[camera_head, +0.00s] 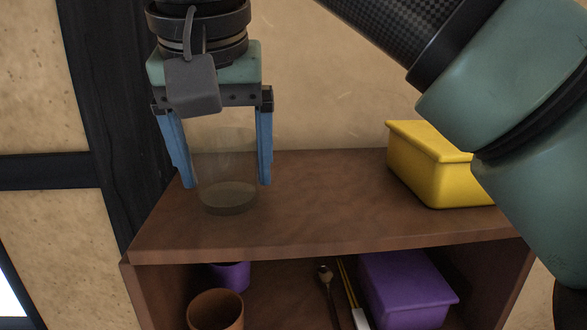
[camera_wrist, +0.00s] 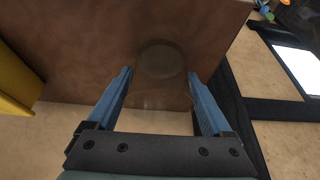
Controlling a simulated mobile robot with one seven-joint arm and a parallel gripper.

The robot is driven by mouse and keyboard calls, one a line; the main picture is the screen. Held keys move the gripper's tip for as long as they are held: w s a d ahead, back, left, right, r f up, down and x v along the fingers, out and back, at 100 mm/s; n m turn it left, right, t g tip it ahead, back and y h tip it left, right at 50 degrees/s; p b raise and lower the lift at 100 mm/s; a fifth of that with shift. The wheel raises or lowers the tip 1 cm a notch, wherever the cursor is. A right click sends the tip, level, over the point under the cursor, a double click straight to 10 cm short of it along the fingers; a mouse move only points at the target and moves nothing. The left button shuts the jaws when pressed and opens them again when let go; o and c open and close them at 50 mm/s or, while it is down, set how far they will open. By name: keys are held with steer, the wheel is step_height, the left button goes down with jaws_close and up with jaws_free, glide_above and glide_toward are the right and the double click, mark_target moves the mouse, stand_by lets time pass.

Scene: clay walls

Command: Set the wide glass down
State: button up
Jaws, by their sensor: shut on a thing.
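The wide glass (camera_head: 226,165) is clear and faint, upright between the two blue fingers of my gripper (camera_head: 222,185). My gripper points down and is shut on the glass, one finger on each side. The glass is at the left part of the wooden shelf top (camera_head: 310,215); I cannot tell whether its base touches the wood. In the wrist view, the round base of the glass (camera_wrist: 160,58) shows against the shelf top, just beyond my fingertips (camera_wrist: 160,73).
A yellow bin (camera_head: 430,170) stands at the right of the shelf top, partly behind my arm. The middle is clear. On the level below are a purple box (camera_head: 405,285), a brown pot (camera_head: 215,310), a purple cup (camera_head: 232,275) and a spoon (camera_head: 327,285).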

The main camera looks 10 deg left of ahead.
steer(key=shift+w+d, duration=0.15)
steer(key=shift+d, duration=0.05)
steer(key=o, duration=1.1)
steer(key=shift+a, duration=0.15)
steer(key=shift+o, duration=1)
steer(key=shift+a, duration=0.1)
steer(key=shift+r+p, duration=0.3)
steer(key=shift+r, duration=0.15)
steer(key=v, duration=0.3)
steer(key=p+v, duration=0.1)
steer(key=v, duration=0.2)
steer(key=shift+s+r, duration=0.3)
steer(key=shift+s, duration=0.1)
steer(key=w+a+n+t+y, duration=0.4)
steer(key=a+y, duration=0.1)
steer(key=a, duration=0.4)
step_height(320, 180, up, 10)
steer(key=m+t+y, duration=0.1)
steer(key=t+y, duration=0.4)
steer(key=t, duration=0.8)
glide_above(222, 172)
steer(key=w+a, duration=0.2)
steer(key=s+d+m+t+h, duration=0.5)
steer(key=s+d+t+h, duration=0.1)
steer(key=d+h, duration=0.5)
steer(key=shift+s+d+f, duration=0.4)
steer(key=shift+s, duration=0.3)
